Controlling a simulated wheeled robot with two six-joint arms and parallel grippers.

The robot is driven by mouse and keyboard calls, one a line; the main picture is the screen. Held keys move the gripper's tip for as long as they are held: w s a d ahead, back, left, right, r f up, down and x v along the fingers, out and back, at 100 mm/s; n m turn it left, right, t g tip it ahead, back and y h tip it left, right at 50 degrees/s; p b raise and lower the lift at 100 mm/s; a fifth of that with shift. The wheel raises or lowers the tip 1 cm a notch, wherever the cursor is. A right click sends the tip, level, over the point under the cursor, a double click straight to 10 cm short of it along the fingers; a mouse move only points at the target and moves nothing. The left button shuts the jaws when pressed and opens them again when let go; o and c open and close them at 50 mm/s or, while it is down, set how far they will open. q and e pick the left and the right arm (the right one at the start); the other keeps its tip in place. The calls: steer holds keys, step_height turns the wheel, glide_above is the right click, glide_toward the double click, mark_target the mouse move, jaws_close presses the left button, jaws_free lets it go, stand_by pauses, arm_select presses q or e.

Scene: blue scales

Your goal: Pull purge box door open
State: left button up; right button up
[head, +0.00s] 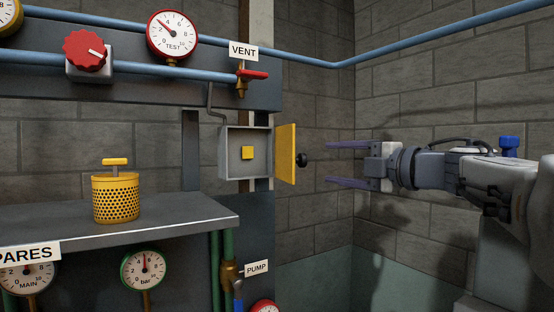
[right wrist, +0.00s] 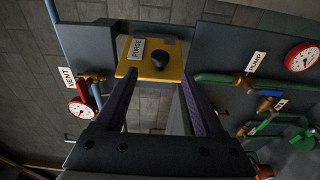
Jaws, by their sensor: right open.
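The purge box (head: 230,165) is a grey open-fronted box on the panel with a small yellow block (head: 247,153) inside. Its yellow door (head: 286,153) stands swung out on the box's right side, with a black knob (head: 303,160) on its outer face. In the right wrist view the yellow door (right wrist: 137,69) carries a PURGE label and the black knob (right wrist: 159,62). My right gripper (head: 328,164) is open and empty, to the right of the knob and apart from it, its fingers pointing at the door. My left gripper is not in view.
A shelf (head: 190,222) holds a yellow perforated canister (head: 115,197) left of the box. A red VENT valve handle (head: 252,75) and blue pipe run above. Below are green pipes and a PUMP label (head: 256,267). The space between knob and gripper is clear.

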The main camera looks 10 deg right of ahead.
mark_target(306, 160)
steer(key=p+x, duration=0.3)
steer(key=x, duration=0.5)
steer(key=shift+w+a+r, duration=0.1)
steer(key=shift+w+a, duration=0.15)
steer(key=shift+w, duration=0.05)
steer(key=shift+w+a, duration=0.3)
steer(key=shift+w, duration=0.2)
jaws_close()
stand_by(0.6)
